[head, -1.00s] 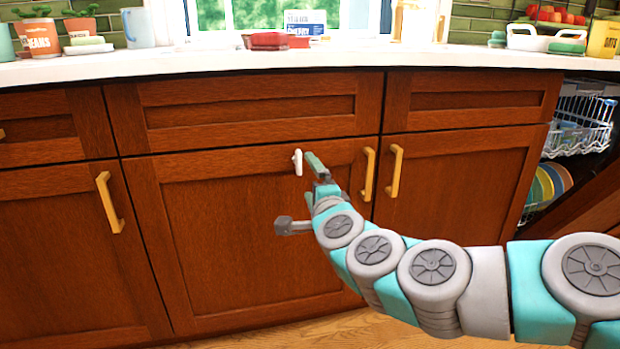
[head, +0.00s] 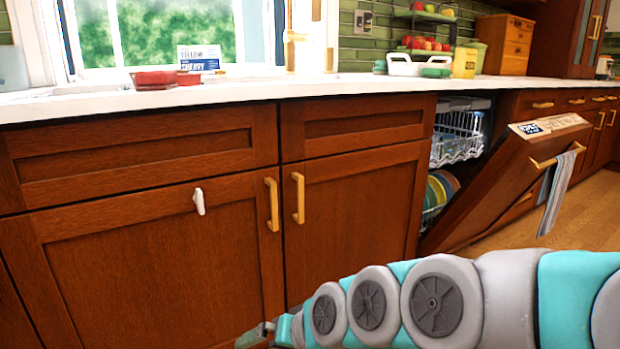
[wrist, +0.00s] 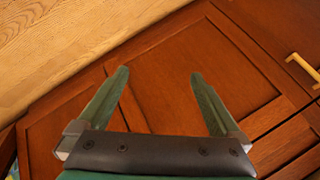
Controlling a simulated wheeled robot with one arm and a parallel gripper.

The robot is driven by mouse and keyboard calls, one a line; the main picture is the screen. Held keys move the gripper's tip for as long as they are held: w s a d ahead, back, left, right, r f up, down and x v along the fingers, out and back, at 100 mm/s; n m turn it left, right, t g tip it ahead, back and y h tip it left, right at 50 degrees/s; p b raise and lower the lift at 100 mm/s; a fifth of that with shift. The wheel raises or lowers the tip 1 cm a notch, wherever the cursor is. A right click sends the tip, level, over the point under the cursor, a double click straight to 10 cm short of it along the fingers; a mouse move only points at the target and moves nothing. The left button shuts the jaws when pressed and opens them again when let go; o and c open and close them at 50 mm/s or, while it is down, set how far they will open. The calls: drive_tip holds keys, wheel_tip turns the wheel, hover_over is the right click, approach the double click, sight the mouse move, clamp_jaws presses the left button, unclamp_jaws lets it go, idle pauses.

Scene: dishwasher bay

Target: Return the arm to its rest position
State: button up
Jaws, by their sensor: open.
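My gripper shows in the wrist view (wrist: 160,95) with its two green fingers spread apart and nothing between them. It faces a brown cabinet door (wrist: 165,100) and the wooden floor. In the head view my gripper (head: 255,335) is at the bottom edge, low in front of the cabinet doors, and is mostly cut off. My arm reaches in from the lower right.
The dishwasher door (head: 510,180) hangs partly open at right, with a towel (head: 557,195) on its handle. Its upper rack (head: 458,135) and colored plates (head: 440,190) show inside. The white counter (head: 250,92) holds a red dish (head: 155,79). Wooden floor (head: 585,225) is clear at right.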

drive_tip(key=s+d+f+g+h, duration=0.3)
drive_tip(key=s+d, duration=0.6)
drive_tip(key=d, duration=0.2)
drive_tip(key=s+d+f+g+h, duration=0.3)
drive_tip(key=s+d+f+h, duration=0.1)
drive_tip(key=s+d, duration=0.6)
wheel_tip(320, 180, up, 13)
drive_tip(key=s+p, duration=0.1)
drive_tip(key=p, duration=1.2)
drive_tip(key=shift+d+r+m+g, duration=0.2)
drive_tip(key=shift+d+m+g, duration=0.1)
drive_tip(key=shift+m+g, duration=0.1)
